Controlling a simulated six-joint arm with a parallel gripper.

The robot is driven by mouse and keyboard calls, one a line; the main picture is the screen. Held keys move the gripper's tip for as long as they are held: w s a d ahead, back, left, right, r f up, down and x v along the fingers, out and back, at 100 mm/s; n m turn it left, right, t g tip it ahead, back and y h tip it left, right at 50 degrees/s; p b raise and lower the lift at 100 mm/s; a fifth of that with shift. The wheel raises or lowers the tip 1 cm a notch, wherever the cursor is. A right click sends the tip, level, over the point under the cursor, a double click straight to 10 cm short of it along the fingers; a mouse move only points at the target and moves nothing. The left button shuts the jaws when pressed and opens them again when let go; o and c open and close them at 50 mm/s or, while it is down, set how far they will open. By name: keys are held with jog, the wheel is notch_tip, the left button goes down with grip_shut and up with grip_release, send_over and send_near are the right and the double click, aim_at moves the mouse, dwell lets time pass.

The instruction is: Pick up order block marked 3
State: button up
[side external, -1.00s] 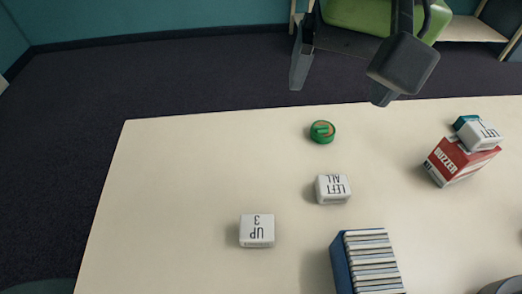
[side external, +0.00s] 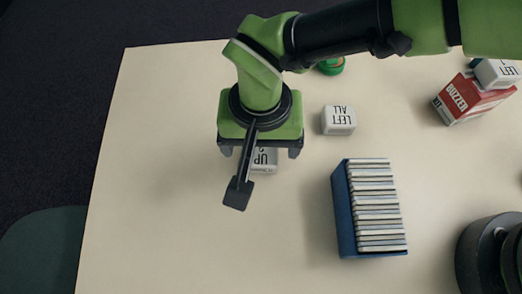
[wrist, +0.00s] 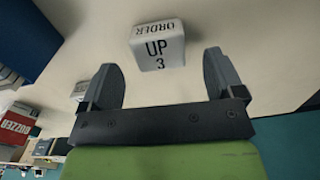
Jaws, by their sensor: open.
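The order block (side external: 265,160) is a white cube-like block on the cream table. In the wrist view the block (wrist: 158,45) reads "UP 3" on top and "ORDER" on a side. My gripper (side external: 260,151) is over it in the side view and partly hides it; only part of its "UP" marking shows there. In the wrist view my gripper (wrist: 160,68) is open and empty. The block lies ahead of the fingertips, roughly centred between them, and neither finger appears to touch it.
A white "LEFT ALL" block (side external: 338,120) stands to the right. A blue box of cards (side external: 345,215) is at lower right. A red BUZZER box (side external: 462,98) has a white block (side external: 497,72) against it. A green round piece (side external: 331,66) is partly behind my arm. The table's left is clear.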

aim_at(261, 153)
notch_tip(261, 153, down, 3)
jog(key=shift+s+f, duration=0.1)
jog(key=shift+f, duration=0.1)
jog(key=shift+c, duration=0.4)
jog(key=c, duration=0.9)
jog(key=shift+c, duration=0.2)
jog(key=shift+r, duration=0.1)
